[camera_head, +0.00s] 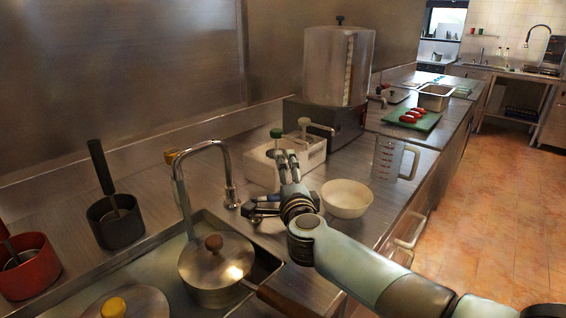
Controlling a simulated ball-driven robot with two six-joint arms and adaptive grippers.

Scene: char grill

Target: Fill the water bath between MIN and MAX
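A tall steel cylinder (332,66) with a sight strip stands on a dark base at the back; it may be a water vessel. A sunken basin (150,258) at lower left holds lidded pots under a curved tap (176,185); it may be the water bath, but I see no MIN or MAX marks. A clear measuring jug (390,160) stands upright at the right counter edge. My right gripper (266,182) is open and apparently empty, between the tap and a white bowl (347,197), in front of a white box. My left gripper is out of view.
A white box (264,167) with green-topped and pale-topped items stands behind my gripper. A lidded pot (214,270) is near the front. Black (114,221) and red (28,268) pots stand at left. A green board (413,120) with red food lies farther back.

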